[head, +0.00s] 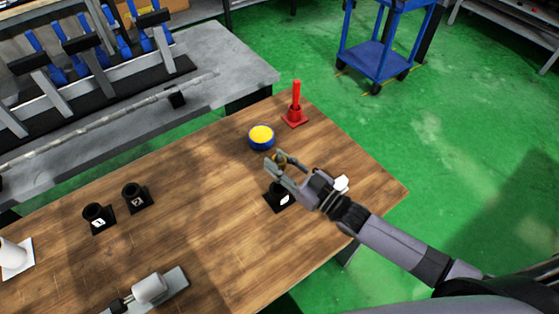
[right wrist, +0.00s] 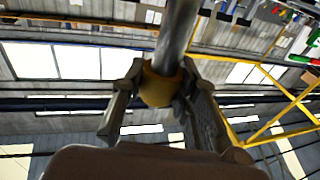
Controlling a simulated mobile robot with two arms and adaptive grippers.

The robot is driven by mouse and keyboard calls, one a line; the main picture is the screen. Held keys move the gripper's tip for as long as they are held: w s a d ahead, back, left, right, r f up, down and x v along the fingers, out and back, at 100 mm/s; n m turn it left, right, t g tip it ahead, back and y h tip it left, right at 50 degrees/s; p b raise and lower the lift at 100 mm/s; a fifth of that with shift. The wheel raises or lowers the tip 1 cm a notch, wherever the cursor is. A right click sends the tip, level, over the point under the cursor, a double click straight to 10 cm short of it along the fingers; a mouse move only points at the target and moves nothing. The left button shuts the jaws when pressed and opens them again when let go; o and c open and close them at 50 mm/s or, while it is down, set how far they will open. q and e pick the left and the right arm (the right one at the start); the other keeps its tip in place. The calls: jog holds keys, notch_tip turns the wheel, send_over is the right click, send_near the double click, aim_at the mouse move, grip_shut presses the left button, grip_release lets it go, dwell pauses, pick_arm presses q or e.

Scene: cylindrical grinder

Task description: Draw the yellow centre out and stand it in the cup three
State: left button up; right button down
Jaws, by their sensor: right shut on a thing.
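My right gripper (head: 278,165) is shut on the yellow centre (head: 281,159), over the right part of the wooden table. In the right wrist view the yellow collar of the centre (right wrist: 159,87) sits between the fingers, with a grey metal shank running to the top edge. A black cup with a white label (head: 284,199), partly hidden by the gripper, stands just below it; its number is hard to read. I cannot tell whether the centre touches this cup. Two more black labelled cups, one (head: 98,217) and two (head: 137,197), stand to the left. My left gripper is not in view.
A blue tub with yellow contents (head: 261,137) and a red stand with an upright red piece (head: 295,108) are behind the gripper. A grey block with a cylinder (head: 150,288) lies at the front left. The table middle (head: 200,210) is clear. The grinder (head: 110,100) stands behind.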

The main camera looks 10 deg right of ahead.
notch_tip(320, 180, down, 3)
jog(key=shift+r+b, duration=0.15)
jog(key=shift+b, duration=0.7)
jog(key=shift+f, duration=0.25)
dwell(0.7)
jog(key=shift+f+b, duration=1.7)
jog(key=shift+f, duration=0.2)
jog(key=shift+r, duration=0.15)
jog(key=shift+r+p, duration=1.5)
jog(key=shift+p, duration=0.05)
dwell(0.8)
